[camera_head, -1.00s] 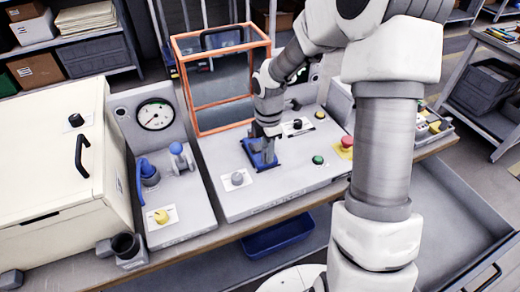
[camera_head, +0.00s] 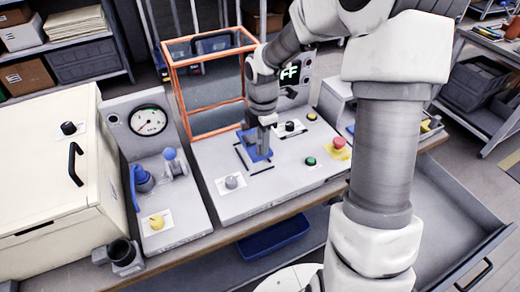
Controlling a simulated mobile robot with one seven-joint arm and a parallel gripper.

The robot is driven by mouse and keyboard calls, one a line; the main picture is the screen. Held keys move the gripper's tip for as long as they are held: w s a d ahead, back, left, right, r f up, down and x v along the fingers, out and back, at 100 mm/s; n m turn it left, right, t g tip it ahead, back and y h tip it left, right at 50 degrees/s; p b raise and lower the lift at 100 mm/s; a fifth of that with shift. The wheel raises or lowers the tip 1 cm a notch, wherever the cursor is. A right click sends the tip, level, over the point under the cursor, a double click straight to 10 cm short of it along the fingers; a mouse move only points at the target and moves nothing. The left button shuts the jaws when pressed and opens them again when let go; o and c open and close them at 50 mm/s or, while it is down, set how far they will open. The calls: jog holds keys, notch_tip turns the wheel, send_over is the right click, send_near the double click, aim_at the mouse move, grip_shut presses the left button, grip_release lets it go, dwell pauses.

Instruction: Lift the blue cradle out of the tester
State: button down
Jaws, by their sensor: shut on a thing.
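The blue cradle (camera_head: 257,155) is at my gripper's fingertips, over the grey deck of the tester (camera_head: 218,167). My gripper (camera_head: 264,142) points down and is shut on the cradle. Fingers and wrist cover part of it. A dark rectangular outline on the deck shows below and in front of the cradle, which looks raised a little above it. The exact gap is hard to tell. The tester's orange-framed clear guard (camera_head: 203,133) stands behind and to the left of the gripper.
A grey knob (camera_head: 231,182), a green button (camera_head: 310,161) and a red button (camera_head: 339,143) sit on the deck. A gauge unit (camera_head: 149,121) and a cream cabinet (camera_head: 45,175) stand left. A blue bin (camera_head: 273,238) is below the bench. Bare deck lies in front.

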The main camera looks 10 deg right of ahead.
jog(key=s+d+r+p, duration=0.2)
jog(key=s+d+r, duration=0.35)
jog(key=d, duration=0.45)
notch_tip(320, 180, up, 14)
jog(key=p, duration=1.3)
jog(key=shift+w+r, duration=0.25)
jog(key=shift+w, duration=0.05)
